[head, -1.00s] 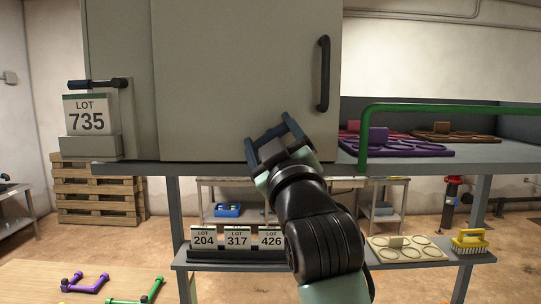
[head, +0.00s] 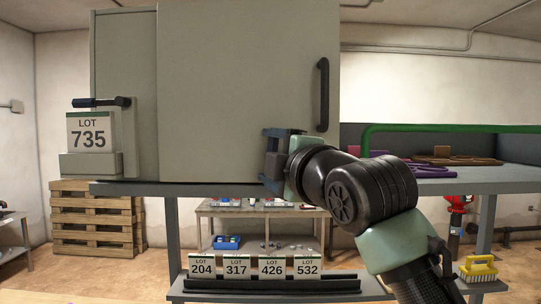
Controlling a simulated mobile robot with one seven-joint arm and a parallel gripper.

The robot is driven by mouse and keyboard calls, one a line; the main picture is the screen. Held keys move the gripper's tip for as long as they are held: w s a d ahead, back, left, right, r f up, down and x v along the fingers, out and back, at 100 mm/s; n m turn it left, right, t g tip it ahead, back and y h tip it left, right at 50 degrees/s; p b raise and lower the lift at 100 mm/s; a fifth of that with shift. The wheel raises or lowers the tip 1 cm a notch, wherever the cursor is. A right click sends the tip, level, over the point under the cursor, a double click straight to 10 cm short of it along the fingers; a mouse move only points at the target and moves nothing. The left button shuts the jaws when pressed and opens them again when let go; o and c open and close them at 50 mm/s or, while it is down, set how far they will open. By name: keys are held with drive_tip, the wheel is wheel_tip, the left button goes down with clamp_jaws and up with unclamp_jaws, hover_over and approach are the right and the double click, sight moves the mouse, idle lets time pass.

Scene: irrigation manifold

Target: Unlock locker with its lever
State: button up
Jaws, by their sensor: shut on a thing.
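The grey locker (head: 225,60) stands on a bench, its door closed. Its lever (head: 100,102), with a blue grip and black end, lies roughly level on the locker's left side, above a LOT 735 card (head: 90,140). A black upright handle (head: 323,95) is on the door's right side. My gripper (head: 268,158) is in front of the door's lower part, left of and below the handle, well to the right of the lever. Its dark blue fingers stand apart, one above the other. What lies between them cannot be made out. It touches neither lever nor handle that I can see.
A green rail (head: 450,128) and purple and brown flat parts (head: 440,163) are on the bench at right. LOT cards (head: 237,266) stand in a rack on the lower shelf. A yellow brush (head: 478,268) lies lower right. Space before the lever is clear.

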drive_tip(key=shift+n, duration=0.5)
drive_tip(key=o, duration=1.2)
drive_tip(key=b+v, duration=0.6)
drive_tip(key=v, duration=0.7)
drive_tip(key=shift+w+d+r, duration=0.1)
drive_tip(key=shift+r, duration=0.15)
